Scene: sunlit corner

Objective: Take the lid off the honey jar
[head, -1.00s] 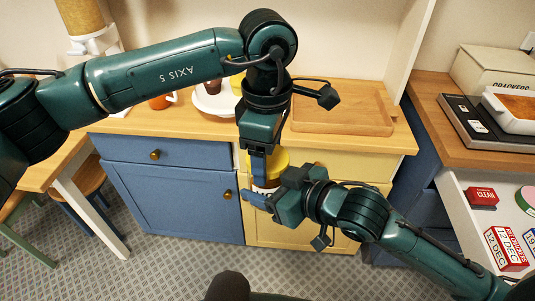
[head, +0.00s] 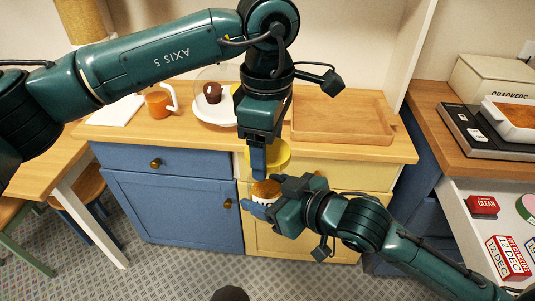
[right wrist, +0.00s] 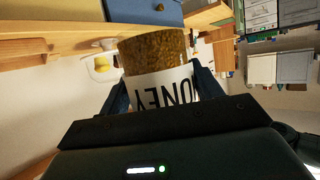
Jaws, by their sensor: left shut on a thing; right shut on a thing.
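The honey jar (head: 266,188) has a white label and an amber-brown upper part. My right gripper (head: 273,196) is shut on it, in front of the yellow cabinet and below the worktop. In the right wrist view the jar (right wrist: 155,55) sits between the two fingers, its label lettering upside down. The yellow lid (head: 283,157) is held apart from the jar, a little above it. My left gripper (head: 258,163) points down and is shut on the lid, covering part of it. The wrist view shows the jar without the lid on it.
On the wooden worktop stand a wooden tray (head: 340,136), an orange mug (head: 158,104) and a white plate (head: 208,114) with a brown item. A side counter at right holds a crackers box (head: 490,75) and a dish.

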